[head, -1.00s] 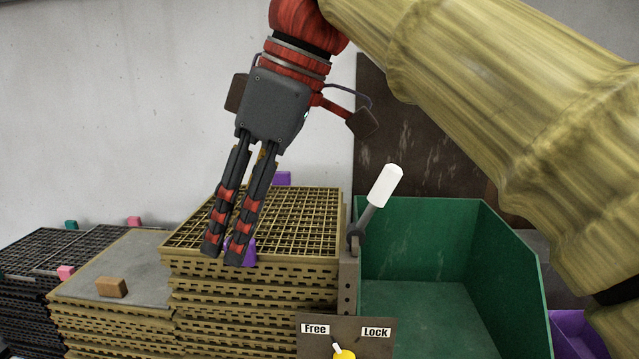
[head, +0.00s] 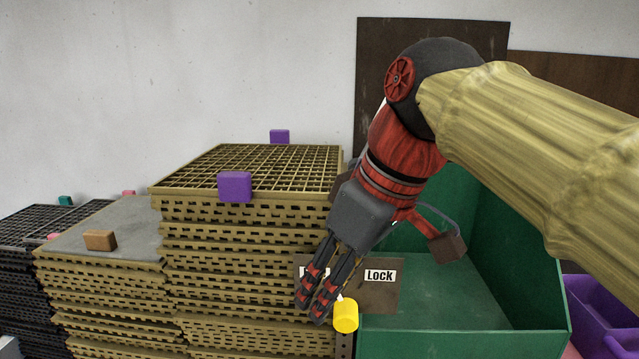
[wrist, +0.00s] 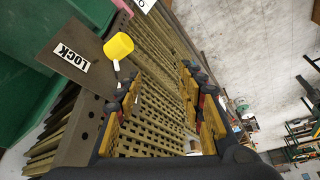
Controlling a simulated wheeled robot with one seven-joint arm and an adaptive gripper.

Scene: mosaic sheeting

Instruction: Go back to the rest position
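My gripper (head: 311,302) hangs tilted down in the head view, in front of the tall grating stack's right edge, with its fingers close to the yellow knob (head: 345,316). In the wrist view the fingers (wrist: 165,108) stand apart with nothing between them. The knob also shows in the wrist view (wrist: 118,46), just beyond the left finger, apart from it. It belongs to a brown plate (head: 385,300) with a "Lock" label; the other label is mostly hidden by my gripper in the head view. The white-handled lever is mostly hidden behind my wrist.
The tall stack of tan gratings (head: 245,235) stands left of my gripper, with purple blocks (head: 235,187) at its edges. A lower stack carries a brown block (head: 100,240). An open green bin (head: 440,290) is behind and right. A purple crate (head: 600,310) stands far right.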

